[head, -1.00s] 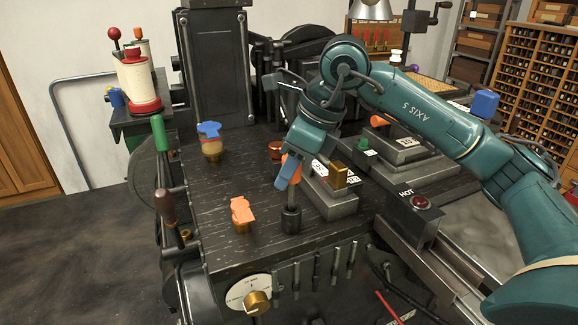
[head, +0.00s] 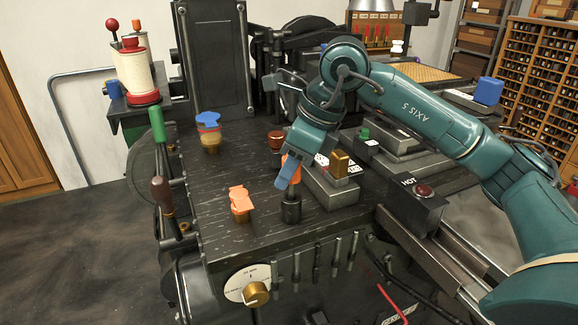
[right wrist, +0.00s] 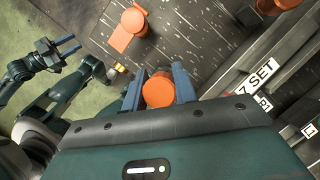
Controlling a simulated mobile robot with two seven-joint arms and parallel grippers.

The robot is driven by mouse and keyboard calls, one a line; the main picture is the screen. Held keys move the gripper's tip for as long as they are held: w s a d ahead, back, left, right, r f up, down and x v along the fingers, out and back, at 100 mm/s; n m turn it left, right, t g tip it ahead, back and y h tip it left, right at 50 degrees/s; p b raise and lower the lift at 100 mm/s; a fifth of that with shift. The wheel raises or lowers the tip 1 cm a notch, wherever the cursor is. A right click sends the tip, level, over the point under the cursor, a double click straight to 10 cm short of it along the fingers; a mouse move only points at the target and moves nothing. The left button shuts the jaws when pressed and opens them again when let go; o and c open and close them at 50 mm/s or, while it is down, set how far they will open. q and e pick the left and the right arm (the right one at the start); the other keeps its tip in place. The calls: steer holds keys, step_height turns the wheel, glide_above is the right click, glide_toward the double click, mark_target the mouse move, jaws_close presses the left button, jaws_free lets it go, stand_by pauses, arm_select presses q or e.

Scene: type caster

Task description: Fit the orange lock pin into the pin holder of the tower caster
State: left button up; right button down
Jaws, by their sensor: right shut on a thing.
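The orange lock pin (head: 294,165) is between the blue fingers of my right gripper (head: 287,180), which is shut on it. Its grey shaft points down at the black cylindrical pin holder (head: 291,211) on the tower caster's dark top (head: 215,175). The shaft's lower end meets the holder's mouth; I cannot tell how deep it is. In the right wrist view the pin's round orange head (right wrist: 158,90) lies between the fingers and hides the holder. My left gripper (right wrist: 74,45) shows only in the right wrist view, open and empty, away from the pin.
An orange-capped brass piece (head: 241,199) stands left of the holder, and a blue-topped one (head: 208,130) farther back. A grey block with a brass piece (head: 340,163) stands close on the right. A copper knob (head: 276,140) is behind. The caster's top left of the holder has free room.

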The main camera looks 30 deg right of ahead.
arm_select(q)
steer(key=shift+f+b, duration=0.5)
steer(key=shift+f, duration=0.1)
arm_select(e)
steer(key=shift+f, duration=0.7)
steer(key=c, duration=1)
jaws_free()
steer(key=shift+c, duration=0.2)
arm_select(q)
steer(key=shift+r, duration=0.1)
steer(key=shift+t, duration=0.6)
steer(key=r, duration=0.1)
steer(key=r+p, duration=0.1)
steer(key=r, duration=0.1)
steer(key=a+r, duration=0.1)
steer(key=r, duration=0.1)
steer(key=shift+s, duration=0.25)
arm_select(e)
steer(key=v, duration=1.3)
